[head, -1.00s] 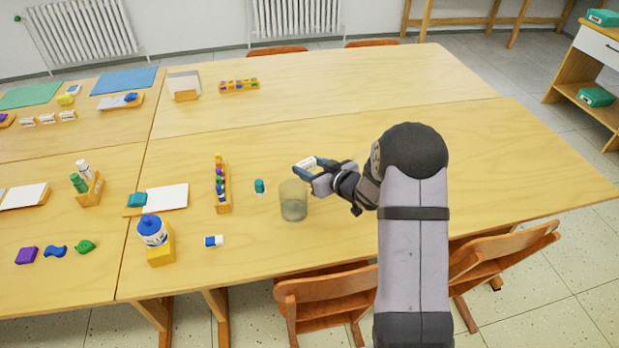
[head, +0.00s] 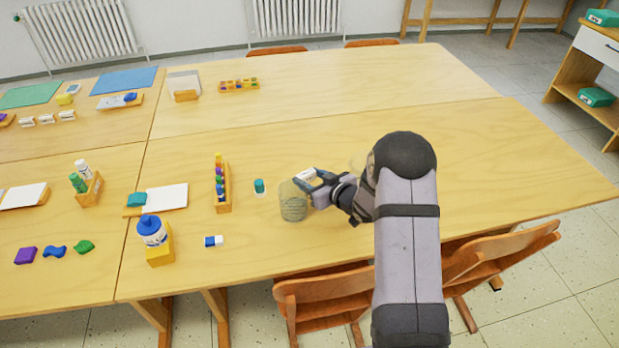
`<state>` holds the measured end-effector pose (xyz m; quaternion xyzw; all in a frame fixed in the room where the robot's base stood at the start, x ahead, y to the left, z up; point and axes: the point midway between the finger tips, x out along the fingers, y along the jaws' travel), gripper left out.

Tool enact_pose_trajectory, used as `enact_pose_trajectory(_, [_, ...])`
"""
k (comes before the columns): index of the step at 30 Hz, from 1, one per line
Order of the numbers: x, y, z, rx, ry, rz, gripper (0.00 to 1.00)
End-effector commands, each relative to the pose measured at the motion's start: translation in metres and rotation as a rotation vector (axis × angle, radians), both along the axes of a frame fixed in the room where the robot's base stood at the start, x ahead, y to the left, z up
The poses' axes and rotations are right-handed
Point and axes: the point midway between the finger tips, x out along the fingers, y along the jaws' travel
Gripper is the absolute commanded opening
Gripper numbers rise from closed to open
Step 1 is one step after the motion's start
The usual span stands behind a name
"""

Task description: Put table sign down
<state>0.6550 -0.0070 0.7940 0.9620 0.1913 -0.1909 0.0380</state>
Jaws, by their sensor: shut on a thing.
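My gripper (head: 314,180) is shut on the table sign (head: 306,174), a small white piece at its fingertips. The sign shows just above and right of a clear glass jar (head: 292,208) on the near table (head: 330,240). The fingers overlap the jar's upper right edge in the picture. I cannot tell whether they touch it, or whether the sign touches the table. Part of the sign is hidden by the fingers.
A teal object (head: 259,186) and a wooden rack of small bottles (head: 222,186) stand left of the jar. A blue-and-white eraser (head: 214,241) and a blue-capped glue bottle (head: 152,231) are nearer the front left. The table right of my arm is clear.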

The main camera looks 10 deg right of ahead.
Motion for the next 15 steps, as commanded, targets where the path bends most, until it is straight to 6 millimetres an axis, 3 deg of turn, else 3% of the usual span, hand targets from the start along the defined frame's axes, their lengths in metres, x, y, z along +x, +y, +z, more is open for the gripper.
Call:
enact_pose_trajectory(12, [0.0002, 0.0000, -0.0083, 0.000, -0.001, 0.000, 0.22])
enact_pose_trajectory(13, [0.0001, -0.0001, -0.0084, 0.000, 0.000, 0.000, 0.51])
enact_pose_trajectory(15, [0.0002, 0.0000, -0.0083, 0.000, 0.000, 0.000, 0.54])
